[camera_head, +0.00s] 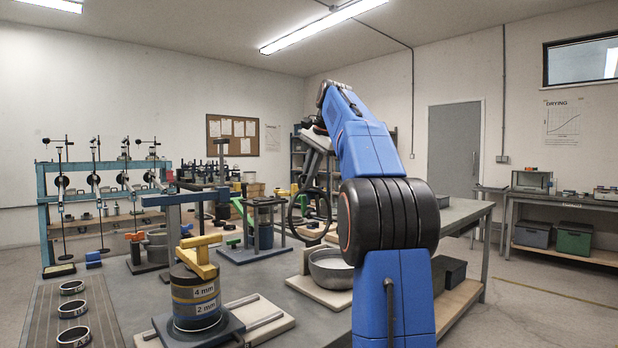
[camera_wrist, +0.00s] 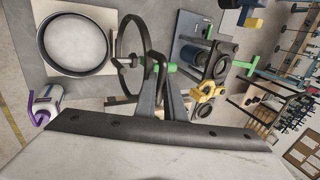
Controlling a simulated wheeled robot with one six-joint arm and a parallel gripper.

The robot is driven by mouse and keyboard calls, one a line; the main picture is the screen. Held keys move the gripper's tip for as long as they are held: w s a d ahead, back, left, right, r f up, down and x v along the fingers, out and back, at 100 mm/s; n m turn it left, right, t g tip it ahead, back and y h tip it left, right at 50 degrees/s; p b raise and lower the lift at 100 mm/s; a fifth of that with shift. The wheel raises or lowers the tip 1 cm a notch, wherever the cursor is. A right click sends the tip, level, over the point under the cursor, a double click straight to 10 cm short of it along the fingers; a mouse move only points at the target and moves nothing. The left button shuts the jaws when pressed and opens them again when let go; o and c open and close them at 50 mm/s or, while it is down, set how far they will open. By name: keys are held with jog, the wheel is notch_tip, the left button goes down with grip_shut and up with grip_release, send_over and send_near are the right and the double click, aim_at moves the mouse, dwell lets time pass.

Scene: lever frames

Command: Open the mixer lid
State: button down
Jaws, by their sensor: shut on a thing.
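The mixer bowl (camera_head: 333,281) is a round metal bowl with pale contents, on a cream board in front of my arm. In the wrist view the bowl (camera_wrist: 40,42) shows open from above with a dark rim. The mixer lid (camera_head: 290,212) looks like a dark ring, raised steeply and standing on edge above the bowl's left side. In the wrist view the lid (camera_wrist: 119,45) is seen nearly edge-on, beside the bowl. The exact grip point and the hinge are hard to make out.
A yellow-handled sieve stack (camera_head: 196,300) stands at the front left of the bench. A black frame with a green handle (camera_head: 264,228) stands behind the lid. Three rings (camera_head: 73,308) lie at far left. A dark box (camera_head: 450,270) sits right of the bowl.

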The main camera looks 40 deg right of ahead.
jog(key=c, duration=1.8)
grip_release()
jog(key=shift+c, duration=0.2)
